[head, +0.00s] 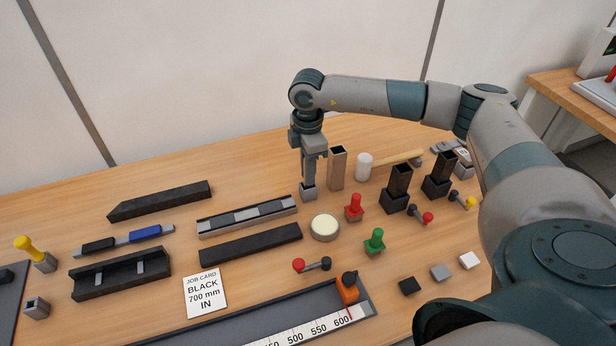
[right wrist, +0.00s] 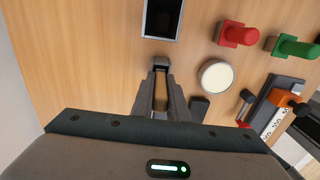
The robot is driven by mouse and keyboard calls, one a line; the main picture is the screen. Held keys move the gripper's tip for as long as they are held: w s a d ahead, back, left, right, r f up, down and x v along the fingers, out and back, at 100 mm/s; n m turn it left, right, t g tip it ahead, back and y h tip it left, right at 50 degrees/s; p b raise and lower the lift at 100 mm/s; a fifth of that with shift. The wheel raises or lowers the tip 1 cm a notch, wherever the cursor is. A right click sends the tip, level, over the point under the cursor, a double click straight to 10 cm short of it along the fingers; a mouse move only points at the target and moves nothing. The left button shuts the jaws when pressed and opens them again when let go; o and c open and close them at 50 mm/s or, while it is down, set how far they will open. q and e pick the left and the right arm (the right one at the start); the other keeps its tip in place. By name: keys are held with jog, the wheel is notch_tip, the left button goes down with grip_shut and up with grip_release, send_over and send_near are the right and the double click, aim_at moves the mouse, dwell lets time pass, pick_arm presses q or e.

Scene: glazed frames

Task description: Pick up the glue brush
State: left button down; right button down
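My right gripper (head: 309,180) points straight down over a small grey block (head: 308,192) at the back middle of the table. In the right wrist view its fingers (right wrist: 160,78) stand close on either side of a narrow tan strip. I cannot tell whether that strip is the glue brush's wooden handle or bare table. The grey block shows dark just past the fingertips (right wrist: 160,62). No brush head is clearly visible. A round pot with a cream-coloured top (head: 324,227) stands to the front right of the gripper. My left gripper is not in view.
A tan square tube (head: 338,168) stands close right of the gripper, with a white-headed mallet (head: 364,167) beyond. A grey channel (head: 247,216) lies to the left. Red (head: 355,206) and green (head: 375,240) handled pieces stand right. The front middle holds a job card (head: 205,292).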

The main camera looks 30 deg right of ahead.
jog(key=shift+r, duration=0.1)
jog(key=shift+r+b, duration=0.5)
jog(key=shift+r, duration=0.1)
notch_tip(320, 180, up, 8)
jog(key=b, duration=0.3)
jog(key=shift+w+f, duration=0.1)
jog(key=shift+f, duration=0.15)
jog(key=shift+r, duration=0.6)
